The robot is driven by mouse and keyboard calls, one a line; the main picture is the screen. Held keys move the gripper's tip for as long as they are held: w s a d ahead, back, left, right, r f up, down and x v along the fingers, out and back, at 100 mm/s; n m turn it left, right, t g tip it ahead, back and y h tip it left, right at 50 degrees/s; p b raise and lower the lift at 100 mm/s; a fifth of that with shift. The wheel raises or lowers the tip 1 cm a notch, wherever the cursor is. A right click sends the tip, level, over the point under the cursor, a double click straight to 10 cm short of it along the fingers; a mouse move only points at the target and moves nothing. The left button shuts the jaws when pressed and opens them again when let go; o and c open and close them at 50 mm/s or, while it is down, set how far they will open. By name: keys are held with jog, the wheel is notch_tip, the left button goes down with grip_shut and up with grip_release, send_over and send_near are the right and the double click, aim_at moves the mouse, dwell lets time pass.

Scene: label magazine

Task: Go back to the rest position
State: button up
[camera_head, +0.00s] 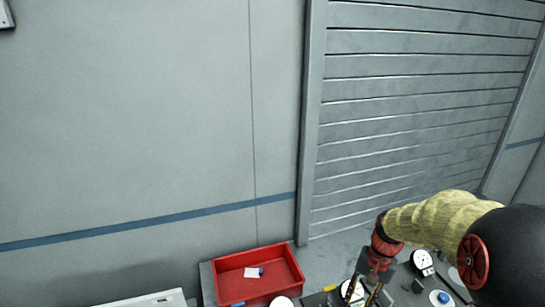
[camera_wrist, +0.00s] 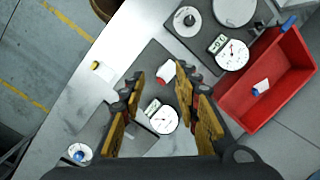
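My gripper (camera_wrist: 160,78) is open, with its two orange-brown finger pads well apart. In the wrist view it hangs over the work table (camera_wrist: 135,45). Between the fingers I see a round white dial gauge (camera_wrist: 163,118) and a small red-and-white piece (camera_wrist: 166,72). Both look to lie below, and nothing looks held. In the head view my gripper (camera_head: 366,288) is at the bottom right, partly cut off by the frame edge.
A red bin (camera_head: 222,284) stands left of my gripper in the head view, with a white-and-blue item (camera_head: 254,272) inside. More dial gauges (camera_head: 423,262) lie on the right. The wrist view shows another gauge (camera_wrist: 232,56) beside the bin (camera_wrist: 300,52). A shuttered wall (camera_head: 420,90) stands behind.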

jog(key=s+a+f+n+t+h+b, duration=0.1)
jog(key=s+a+n+t+b, duration=0.1)
jog(key=s+b, duration=0.7)
jog(key=s+a+f+n+t+h+b, duration=0.1)
jog(key=s+a+n+t+b, duration=0.2)
jog(key=s+b, duration=0.7)
jog(key=shift+s+a+f+n+t+b, duration=0.2)
jog(key=shift+s+a+n+t+b, duration=0.1)
jog(key=shift+t+b, duration=0.45)
